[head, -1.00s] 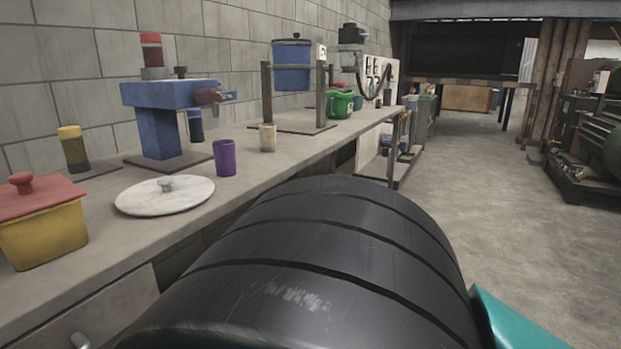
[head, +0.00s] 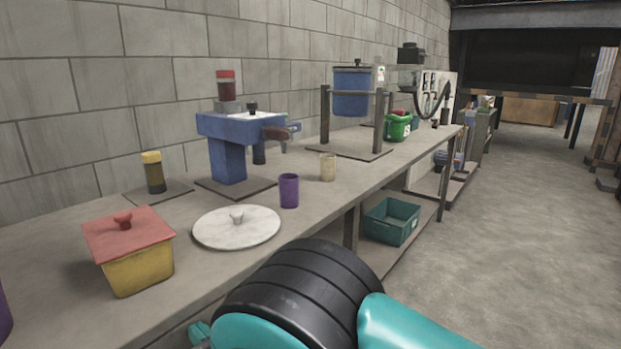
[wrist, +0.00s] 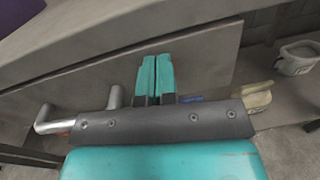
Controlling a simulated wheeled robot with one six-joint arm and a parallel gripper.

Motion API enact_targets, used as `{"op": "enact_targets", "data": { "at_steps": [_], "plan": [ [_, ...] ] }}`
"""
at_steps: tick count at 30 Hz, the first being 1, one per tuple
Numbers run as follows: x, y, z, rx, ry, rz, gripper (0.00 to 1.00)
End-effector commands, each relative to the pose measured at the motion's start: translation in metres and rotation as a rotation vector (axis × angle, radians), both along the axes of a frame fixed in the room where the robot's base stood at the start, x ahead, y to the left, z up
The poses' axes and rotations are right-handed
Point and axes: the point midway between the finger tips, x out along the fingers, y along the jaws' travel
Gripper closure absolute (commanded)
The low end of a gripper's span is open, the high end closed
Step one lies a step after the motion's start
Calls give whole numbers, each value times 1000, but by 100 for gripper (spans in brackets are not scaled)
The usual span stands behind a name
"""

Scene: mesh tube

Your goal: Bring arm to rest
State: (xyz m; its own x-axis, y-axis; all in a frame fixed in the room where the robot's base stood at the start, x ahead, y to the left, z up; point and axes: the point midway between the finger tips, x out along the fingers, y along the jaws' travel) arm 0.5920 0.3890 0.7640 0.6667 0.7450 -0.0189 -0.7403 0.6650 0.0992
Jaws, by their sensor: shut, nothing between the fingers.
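My gripper (wrist: 155,78) shows in the wrist view with its two teal fingers together and nothing between them. It is in front of the grey bench front (wrist: 205,60), below the worktop edge. In the head view my black and teal arm covers the lower middle, in front of the workbench (head: 190,275). The gripper's fingers cannot be made out there.
The bench carries a yellow box with a red lid (head: 138,268), a white round lid (head: 240,228), a purple cup (head: 289,190), a beige cup (head: 328,167) and a blue machine (head: 228,158). A metal handle (wrist: 52,120) is left of my gripper. Floor (head: 510,230) at right is clear.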

Motion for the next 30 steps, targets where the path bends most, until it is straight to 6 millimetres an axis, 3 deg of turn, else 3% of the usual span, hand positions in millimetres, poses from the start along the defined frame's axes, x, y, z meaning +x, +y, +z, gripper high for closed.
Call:
{"op": "enact_targets", "data": {
  "at_steps": [1,8,14,17,21,23,26,30],
  "plan": [
    [3,-1,11,17,26,-14,100],
    [25,-18,34,110,191,-115,100],
    [52,-49,65,247,410,-256,100],
    [68,-77,89,363,581,-369,100],
    [82,-140,141,648,954,-621,100],
    [77,-172,165,802,1144,-754,100],
    [50,-220,202,1047,1441,-977,100],
    [-14,-274,254,1346,1791,-1305,100]
  ]
}}
